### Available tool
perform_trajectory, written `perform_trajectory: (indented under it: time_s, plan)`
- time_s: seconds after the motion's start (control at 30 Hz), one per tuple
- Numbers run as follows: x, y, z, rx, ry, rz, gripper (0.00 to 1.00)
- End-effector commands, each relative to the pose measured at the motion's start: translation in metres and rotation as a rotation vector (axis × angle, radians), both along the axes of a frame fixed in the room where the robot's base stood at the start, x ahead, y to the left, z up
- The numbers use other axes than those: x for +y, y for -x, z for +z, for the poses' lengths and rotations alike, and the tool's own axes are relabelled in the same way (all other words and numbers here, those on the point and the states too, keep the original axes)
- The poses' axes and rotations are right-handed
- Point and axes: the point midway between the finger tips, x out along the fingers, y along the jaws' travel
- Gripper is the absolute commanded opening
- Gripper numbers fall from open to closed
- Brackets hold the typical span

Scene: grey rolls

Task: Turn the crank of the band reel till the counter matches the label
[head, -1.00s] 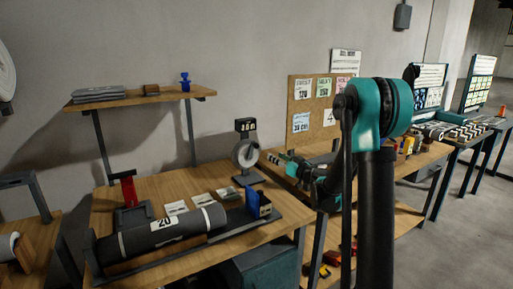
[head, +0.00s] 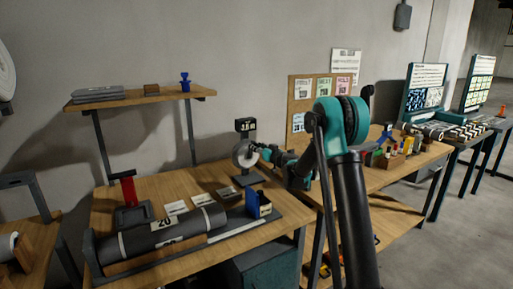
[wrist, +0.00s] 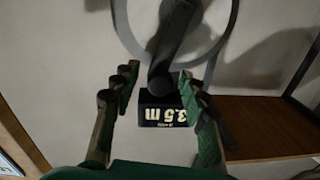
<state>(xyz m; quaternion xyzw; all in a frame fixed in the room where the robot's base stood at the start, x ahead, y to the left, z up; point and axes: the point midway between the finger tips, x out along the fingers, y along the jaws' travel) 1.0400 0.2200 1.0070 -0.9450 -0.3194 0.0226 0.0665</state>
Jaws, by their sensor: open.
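The band reel (head: 244,153) is a pale disc on a dark stand on the wooden bench (head: 105,205). Its black counter (head: 246,126) sits above the disc. In the wrist view the counter (wrist: 165,112) appears upside down and seems to read 3.5 m. A dark crank bar (wrist: 174,45) crosses the reel's disc (wrist: 215,40) and ends in a round knob. My gripper (wrist: 158,80) is open, with its fingers on either side of the knob; contact is not clear. In the head view my gripper (head: 262,151) is at the reel's right side. A label reading 20 (head: 163,223) lies on a grey roll.
The grey roll (head: 190,222) lies in a cradle at the bench front. A blue block (head: 253,203), a red-handled tool (head: 129,188) and several cards lie around it. A shelf (head: 150,96) hangs behind. A pinboard (head: 300,120) stands behind my arm.

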Motion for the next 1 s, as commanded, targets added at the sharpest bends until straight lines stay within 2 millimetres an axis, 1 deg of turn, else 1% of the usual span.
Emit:
perform_trajectory:
  time_s: [0.1, 0.33, 0.37, 0.7, 1.0]
  plan:
    - [0.0022, -0.0032, 0.0000, 0.000, 0.000, -0.001, 0.44]
    - [0.0024, -0.0035, 0.0001, 0.000, 0.000, -0.001, 0.44]
    - [0.0023, -0.0034, 0.0001, 0.000, 0.000, -0.001, 0.41]
    - [0.0022, -0.0032, 0.0001, 0.000, 0.000, -0.001, 0.00]
    - [0.0021, -0.0032, 0.0001, 0.000, 0.000, -0.001, 0.00]
